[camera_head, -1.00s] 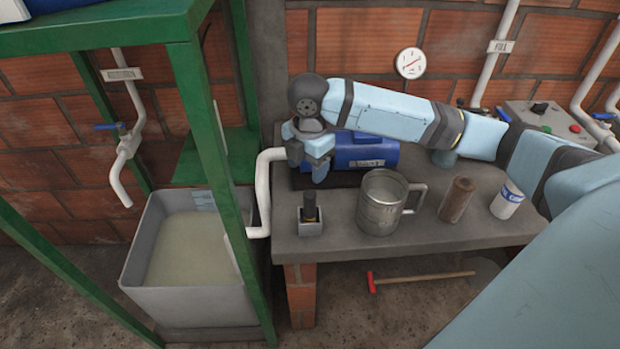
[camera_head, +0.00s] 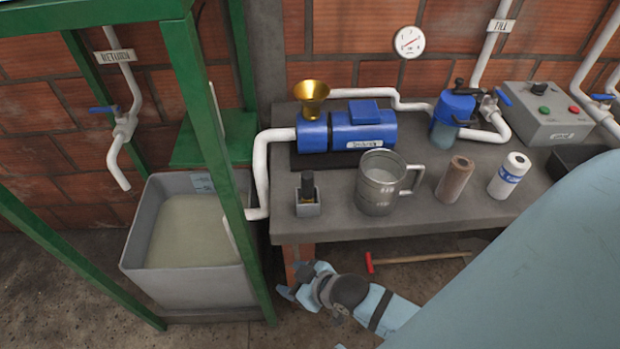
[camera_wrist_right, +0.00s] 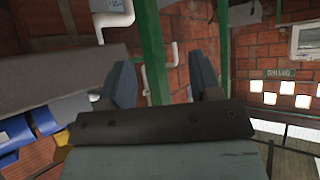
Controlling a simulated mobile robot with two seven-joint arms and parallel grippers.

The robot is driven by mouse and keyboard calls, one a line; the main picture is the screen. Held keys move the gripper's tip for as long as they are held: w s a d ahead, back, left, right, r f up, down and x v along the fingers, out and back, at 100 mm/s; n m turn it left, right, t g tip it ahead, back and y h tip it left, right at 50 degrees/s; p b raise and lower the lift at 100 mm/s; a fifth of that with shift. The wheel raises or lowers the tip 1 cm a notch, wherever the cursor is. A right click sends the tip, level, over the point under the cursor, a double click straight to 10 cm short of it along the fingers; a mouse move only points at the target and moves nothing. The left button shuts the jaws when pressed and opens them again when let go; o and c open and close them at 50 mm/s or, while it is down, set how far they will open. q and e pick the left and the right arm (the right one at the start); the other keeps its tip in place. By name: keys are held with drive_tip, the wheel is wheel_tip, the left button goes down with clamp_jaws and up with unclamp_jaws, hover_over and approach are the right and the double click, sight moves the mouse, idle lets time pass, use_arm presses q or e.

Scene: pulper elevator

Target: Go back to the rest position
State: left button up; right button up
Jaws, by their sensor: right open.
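My right gripper (camera_head: 299,284) is low in front of the table's front left corner in the head view, below the tabletop and close to the green frame's post. In the right wrist view its two dark fingers (camera_wrist_right: 165,88) stand apart with nothing between them. My left gripper shows in neither view. The arm's pale blue links run from the gripper to the lower right of the head view.
The table (camera_head: 400,222) carries a blue pump (camera_head: 347,128) with a brass funnel (camera_head: 311,98), a metal jug (camera_head: 380,183), a brown roll (camera_head: 454,180) and a white roll (camera_head: 508,176). A grey tank (camera_head: 153,215) stands inside the green frame (camera_head: 208,150). A red-headed tool (camera_head: 420,259) lies below the table.

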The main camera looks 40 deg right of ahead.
drive_tip(key=shift+m+t+h, duration=0.5)
drive_tip(key=shift+m+h, duration=0.1)
drive_tip(key=shift+m, duration=0.3)
drive_tip(key=s, duration=0.1)
drive_tip(key=s+d+f, duration=0.1)
drive_tip(key=s, duration=0.2)
drive_tip(key=shift+d+f, duration=0.3)
